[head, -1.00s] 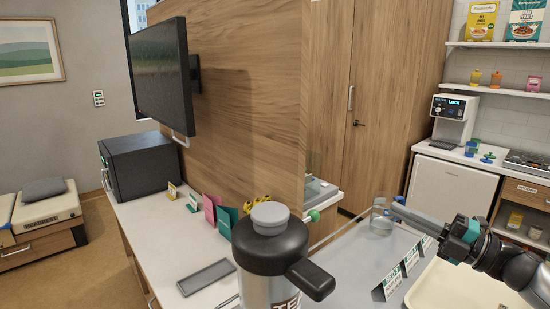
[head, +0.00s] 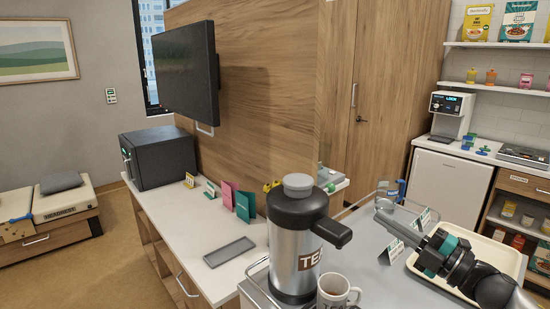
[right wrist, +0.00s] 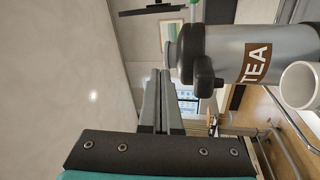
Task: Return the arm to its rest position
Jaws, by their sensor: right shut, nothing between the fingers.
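My right gripper (head: 384,212) comes in from the lower right in the head view, above the grey cart top. Its fingers are together and empty, and they also show closed in the right wrist view (right wrist: 162,100). The steel tea dispenser (head: 297,240) with a black top stands upright to the left of the gripper, apart from it. A white mug (head: 335,292) stands just in front of the dispenser; both show sideways in the right wrist view. My left gripper is not in view.
A cream tray (head: 420,268) lies under my right forearm. Small label cards (head: 392,252) stand on the cart near the gripper. A white counter (head: 190,232) at left holds a grey tray (head: 229,252), cards and a black safe-like box (head: 160,158). A screen (head: 187,70) hangs above.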

